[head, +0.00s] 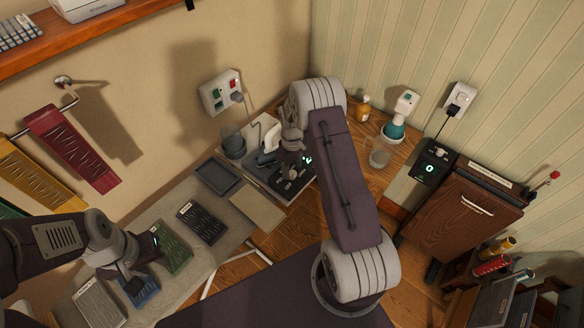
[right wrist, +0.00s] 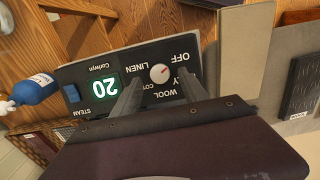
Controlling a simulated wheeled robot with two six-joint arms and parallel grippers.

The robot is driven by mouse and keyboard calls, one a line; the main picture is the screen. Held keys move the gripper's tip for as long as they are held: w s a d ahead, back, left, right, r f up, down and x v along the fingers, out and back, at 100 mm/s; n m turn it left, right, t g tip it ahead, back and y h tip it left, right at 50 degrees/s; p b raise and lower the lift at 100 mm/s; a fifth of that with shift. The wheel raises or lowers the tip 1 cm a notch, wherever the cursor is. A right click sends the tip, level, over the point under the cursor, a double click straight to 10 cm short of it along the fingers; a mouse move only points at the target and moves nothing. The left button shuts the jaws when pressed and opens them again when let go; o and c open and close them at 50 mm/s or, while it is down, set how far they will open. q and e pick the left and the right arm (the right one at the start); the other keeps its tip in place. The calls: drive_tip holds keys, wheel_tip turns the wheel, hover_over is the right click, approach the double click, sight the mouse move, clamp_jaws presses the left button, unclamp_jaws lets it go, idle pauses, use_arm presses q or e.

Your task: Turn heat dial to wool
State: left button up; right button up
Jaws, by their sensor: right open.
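The heat dial (right wrist: 159,74) is a small round white knob with a red mark on a black control panel (right wrist: 142,58). In the right wrist view the panel appears upside down, with OFF, LINEN and WOOL labels around the dial; other labels are partly hidden. The red mark seems to point toward the OFF side. My right gripper (right wrist: 157,82) is open, its two fingers either side of the dial; contact cannot be told. In the head view the panel (head: 291,180) is partly hidden by my right arm. My left gripper (head: 132,283) is over a blue slotted block (head: 142,291).
A green display (right wrist: 104,87) reads 20 beside a blue STEAM button (right wrist: 72,93). A dark tray (head: 217,176) and a tan pad (head: 257,207) lie left of the panel. A glass (head: 379,154) and a teal-and-white bottle (head: 396,128) stand to its right.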

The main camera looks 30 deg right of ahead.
drive_tip(key=shift+f, duration=0.9)
clamp_jaws()
